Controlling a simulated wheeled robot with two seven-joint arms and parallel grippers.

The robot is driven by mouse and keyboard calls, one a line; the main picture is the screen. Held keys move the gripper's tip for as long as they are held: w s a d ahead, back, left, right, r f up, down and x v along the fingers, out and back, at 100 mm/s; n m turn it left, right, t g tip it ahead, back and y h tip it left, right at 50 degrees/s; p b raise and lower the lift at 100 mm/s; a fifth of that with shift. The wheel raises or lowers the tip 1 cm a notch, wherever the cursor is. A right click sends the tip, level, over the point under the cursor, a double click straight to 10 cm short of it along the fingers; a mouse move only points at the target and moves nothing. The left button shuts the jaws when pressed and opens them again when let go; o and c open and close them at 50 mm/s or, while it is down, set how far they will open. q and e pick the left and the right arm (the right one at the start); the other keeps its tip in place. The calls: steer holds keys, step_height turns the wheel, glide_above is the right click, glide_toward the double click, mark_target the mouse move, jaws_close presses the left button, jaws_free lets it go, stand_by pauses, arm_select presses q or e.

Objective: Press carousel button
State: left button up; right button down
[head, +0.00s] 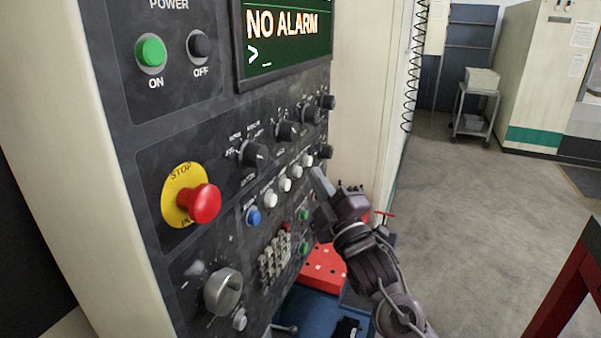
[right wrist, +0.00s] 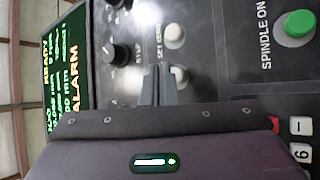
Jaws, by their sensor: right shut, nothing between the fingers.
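The dark control panel (head: 150,110) carries a slanting row of several white round buttons (head: 285,185), with a blue button (head: 253,216) at the near end. I cannot read which one is labelled carousel. My right gripper (head: 317,174) is shut and empty, its fingertips close to the panel by the far end of the white row. In the right wrist view, the shut fingers (right wrist: 158,75) point at the panel and partly cover one white button (right wrist: 181,73). Another white button (right wrist: 175,35) shows above it. I cannot tell whether the tips touch. My left gripper is out of view.
A red stop button (head: 200,203), a green ON button (head: 150,52), black knobs (head: 253,153) and a keypad (head: 273,258) sit around the row. The screen (head: 285,38) reads NO ALARM. A cart (head: 476,110) stands far back.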

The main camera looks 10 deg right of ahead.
steer(key=shift+w+a, duration=0.1)
steer(key=shift+a, duration=0.05)
steer(key=shift+w+a, duration=0.15)
steer(key=shift+a, duration=0.1)
steer(key=shift+w+a, duration=0.2)
steer(key=shift+a, duration=0.1)
stand_by(1.1)
steer(key=shift+s+d, duration=0.1)
steer(key=shift+d, duration=0.05)
steer(key=shift+s+d, duration=0.35)
steer(key=shift+d, duration=0.2)
steer(key=s+d, duration=0.1)
steer(key=d, duration=0.1)
steer(key=s+d, duration=0.1)
steer(key=d, duration=0.1)
steer(key=shift+s, duration=0.4)
